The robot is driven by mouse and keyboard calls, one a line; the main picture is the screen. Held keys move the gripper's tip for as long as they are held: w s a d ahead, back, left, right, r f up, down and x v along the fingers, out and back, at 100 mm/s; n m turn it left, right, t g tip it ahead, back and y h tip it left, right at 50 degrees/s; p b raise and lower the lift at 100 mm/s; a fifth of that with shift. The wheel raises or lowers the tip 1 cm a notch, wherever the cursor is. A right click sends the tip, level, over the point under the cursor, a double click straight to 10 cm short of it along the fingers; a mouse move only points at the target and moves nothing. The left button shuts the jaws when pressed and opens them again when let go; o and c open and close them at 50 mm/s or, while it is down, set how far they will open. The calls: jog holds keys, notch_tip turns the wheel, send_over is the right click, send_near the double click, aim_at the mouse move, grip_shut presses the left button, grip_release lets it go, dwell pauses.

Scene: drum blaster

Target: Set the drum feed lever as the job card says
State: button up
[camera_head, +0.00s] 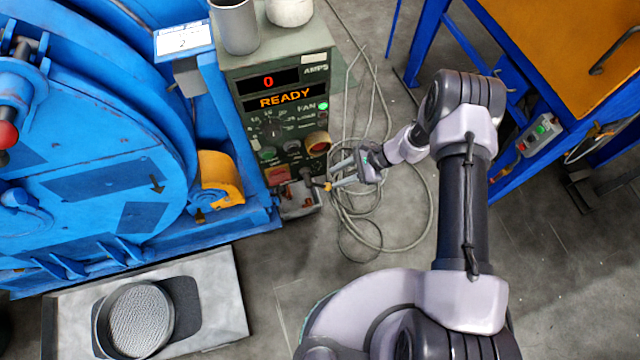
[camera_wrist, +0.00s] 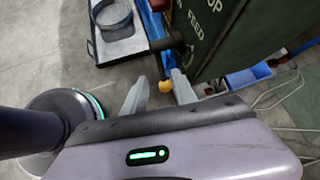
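The green control cabinet (camera_head: 285,120) carries a black feed lever (camera_head: 306,174) low on its front, with a yellow ball (camera_head: 327,186) near it. In the wrist view, the yellow ball (camera_wrist: 166,87) lies between my fingertips, below a black handle (camera_wrist: 168,43) beside the word FEED. Whether ball and handle are one part is unclear. My gripper (camera_head: 334,175) is open, its fingers spread towards the lever; I cannot tell contact. It also shows in the wrist view (camera_wrist: 160,88). A white job card (camera_head: 184,40) reads 2; its smaller print is illegible. The lever's scale is not readable.
The cabinet displays read 0 and READY. A blue drum machine (camera_head: 90,150) stands at the left, with a sieve (camera_head: 136,318) on a grey tray (camera_head: 222,290) in front. Cables (camera_head: 385,235) lie on the floor. A blue-framed orange table (camera_head: 560,40) is at the right.

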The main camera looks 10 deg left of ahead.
aim_at(318, 184)
jog(key=b+x, duration=0.3)
jog(key=x, duration=0.6)
jog(key=shift+a+f, duration=0.1)
jog(key=shift+f, duration=0.1)
grip_shut()
dwell(0.9)
